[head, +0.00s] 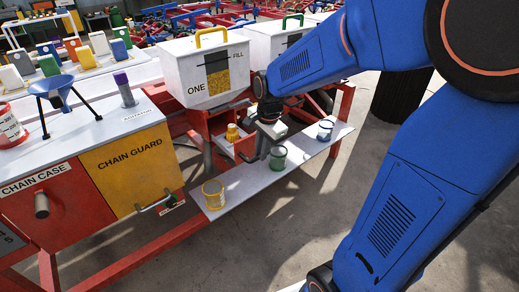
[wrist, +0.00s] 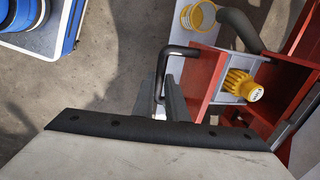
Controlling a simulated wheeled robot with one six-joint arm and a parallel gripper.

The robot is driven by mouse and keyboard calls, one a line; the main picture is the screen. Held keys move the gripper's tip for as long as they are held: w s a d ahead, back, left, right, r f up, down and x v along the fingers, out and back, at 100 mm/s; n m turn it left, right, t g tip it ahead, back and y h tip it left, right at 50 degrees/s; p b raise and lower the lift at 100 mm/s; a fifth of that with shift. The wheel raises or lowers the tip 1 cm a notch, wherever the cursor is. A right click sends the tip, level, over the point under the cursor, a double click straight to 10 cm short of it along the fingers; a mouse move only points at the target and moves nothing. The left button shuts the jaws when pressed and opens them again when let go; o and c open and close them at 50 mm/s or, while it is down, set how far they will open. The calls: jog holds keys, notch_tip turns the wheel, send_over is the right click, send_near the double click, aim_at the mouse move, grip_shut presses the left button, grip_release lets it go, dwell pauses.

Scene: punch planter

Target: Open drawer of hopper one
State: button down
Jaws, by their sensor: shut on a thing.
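Hopper one (head: 205,75) is a white box marked ONE, with a yellow top handle and a window of yellow grain. Its red drawer (wrist: 205,75) is below and stands at least partly open, since its inside shows. A yellow toothed part (wrist: 238,86) lies in a grey compartment of the drawer; it also shows in the head view (head: 232,132). A black bar handle (wrist: 178,51) sticks out from the drawer's front. My gripper (wrist: 166,98) is shut on this handle; it also shows in the head view (head: 258,150). The fingers partly hide the handle.
A white shelf (head: 240,187) runs below the drawer, carrying a yellow can (head: 213,194), a green can (head: 278,157) and a blue-and-white can (head: 325,130). A yellow chain guard panel (head: 130,168) stands at left. The concrete floor in front is free.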

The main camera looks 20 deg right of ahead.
jog(key=c, duration=1.8)
grip_release()
jog(key=shift+o, duration=0.2)
jog(key=s+d+r, duration=0.1)
jog(key=s+r, duration=0.2)
jog(key=r, duration=1.4)
jog(key=s+d+f+n+t, duration=0.1)
jog(key=s+f+n, duration=0.3)
jog(key=s+n, duration=0.3)
jog(key=s+d+f+n+t, duration=0.1)
jog(key=s+f+n, duration=0.4)
jog(key=s, duration=0.7)
jog(key=shift+s+d+n+t+h, duration=0.25)
jog(key=shift+s+n+t, duration=0.2)
jog(key=shift+n, duration=0.65)
